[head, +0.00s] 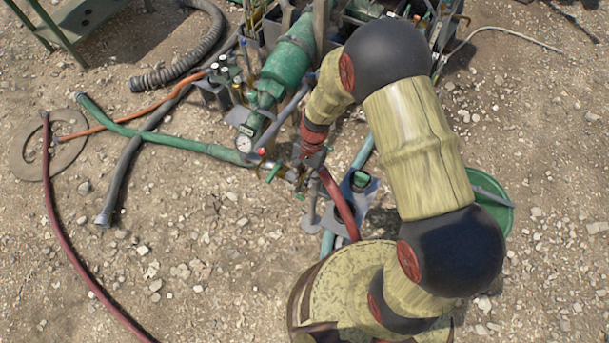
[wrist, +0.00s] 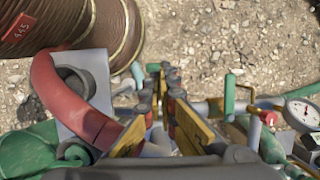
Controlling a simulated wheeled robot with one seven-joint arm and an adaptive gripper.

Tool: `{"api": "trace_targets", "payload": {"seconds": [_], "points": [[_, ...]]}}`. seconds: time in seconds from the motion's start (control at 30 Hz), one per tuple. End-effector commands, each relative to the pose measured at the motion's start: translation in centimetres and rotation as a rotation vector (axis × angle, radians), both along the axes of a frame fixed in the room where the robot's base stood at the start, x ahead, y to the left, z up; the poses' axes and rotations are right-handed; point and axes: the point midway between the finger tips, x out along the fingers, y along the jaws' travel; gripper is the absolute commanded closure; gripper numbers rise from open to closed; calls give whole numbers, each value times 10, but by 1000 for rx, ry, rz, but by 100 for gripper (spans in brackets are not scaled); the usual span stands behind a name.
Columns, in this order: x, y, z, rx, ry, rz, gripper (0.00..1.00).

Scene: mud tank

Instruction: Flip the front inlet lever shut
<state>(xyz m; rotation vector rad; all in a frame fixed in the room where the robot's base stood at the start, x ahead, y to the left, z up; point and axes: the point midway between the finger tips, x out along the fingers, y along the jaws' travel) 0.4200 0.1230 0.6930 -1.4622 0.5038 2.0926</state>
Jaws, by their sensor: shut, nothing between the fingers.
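A green lever handle (wrist: 229,93) stands up from a grey pipe right of my gripper (wrist: 168,72) in the wrist view, near the dial gauge. In the head view a green handle (head: 274,172) shows just left of my gripper (head: 297,176). A second teal-green handle (wrist: 138,74) is close to the left of the fingers in the wrist view. I cannot tell for sure which one is the front inlet lever. My gripper is shut and empty, with a gap to the right-hand lever. The valve bodies are partly hidden by the fingers.
A dial gauge (wrist: 304,112) is at right in the wrist view. A red hose (wrist: 68,88) curves into a grey fitting at left. A green pump body (head: 288,58) stands behind my gripper in the head view. Gravel ground in front is open.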

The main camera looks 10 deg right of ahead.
Motion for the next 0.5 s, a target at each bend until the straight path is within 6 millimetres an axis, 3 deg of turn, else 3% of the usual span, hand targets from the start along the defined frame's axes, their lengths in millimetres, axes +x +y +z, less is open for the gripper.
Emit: {"api": "trace_targets", "payload": {"seconds": [0.2, 0.5], "points": [[-6, 4, -21, 0, 0, 1, 100], [-7, 5, -24, 0, 0, 1, 100]]}}
